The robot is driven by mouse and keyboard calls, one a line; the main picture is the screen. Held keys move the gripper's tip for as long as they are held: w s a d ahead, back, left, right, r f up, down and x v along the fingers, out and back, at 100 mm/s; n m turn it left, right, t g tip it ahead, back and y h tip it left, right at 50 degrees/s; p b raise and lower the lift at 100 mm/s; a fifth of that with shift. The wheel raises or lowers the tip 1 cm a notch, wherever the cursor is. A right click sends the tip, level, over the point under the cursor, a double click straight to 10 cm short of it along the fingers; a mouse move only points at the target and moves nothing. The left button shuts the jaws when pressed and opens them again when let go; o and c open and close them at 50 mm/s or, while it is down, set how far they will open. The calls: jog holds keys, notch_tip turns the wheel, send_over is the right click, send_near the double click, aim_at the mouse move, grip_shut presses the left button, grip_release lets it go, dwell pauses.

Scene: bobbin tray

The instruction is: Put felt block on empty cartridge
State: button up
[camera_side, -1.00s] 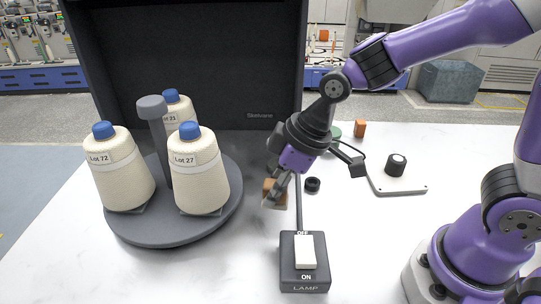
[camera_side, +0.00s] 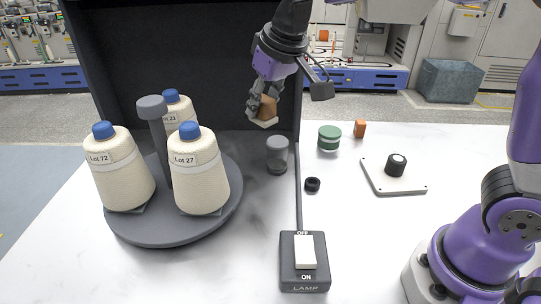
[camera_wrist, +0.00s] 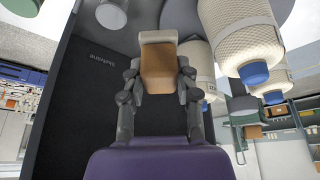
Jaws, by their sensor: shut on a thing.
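My gripper (camera_side: 262,100) is shut on the felt block (camera_side: 268,110), a brown block with a pale layer on its lower end. It holds the block in the air in front of the dark panel. The wrist view shows the tan block (camera_wrist: 160,65) between the fingers, its pale layer at the far end. A grey, partly see-through cylinder (camera_side: 277,155) stands upright on the table below, apart from the block. It may be the empty cartridge; I cannot tell for sure. In the wrist view this cylinder (camera_wrist: 111,16) is at the top edge.
A round grey tray (camera_side: 122,226) with a post holds three cream cones at the left. A green banded jar (camera_side: 329,138), orange block (camera_side: 360,129), black ring (camera_side: 312,184) and plate with knob (camera_side: 396,187) stand right. A lamp switch (camera_side: 305,262) is in front.

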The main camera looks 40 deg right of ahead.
jog(key=w+d+f, duration=0.1)
jog(key=d, duration=0.1)
jog(key=w+d+f, duration=0.1)
jog(key=d+f, duration=0.1)
jog(key=d, duration=0.1)
jog(key=w+d+f, duration=0.2)
jog(key=shift+d+f, duration=0.2)
jog(key=shift+d, duration=0.15)
jog(key=shift+w+d+f, duration=0.15)
jog(key=shift+f, duration=1.95)
jog(key=o, duration=1)
jog(key=shift+f, duration=0.15)
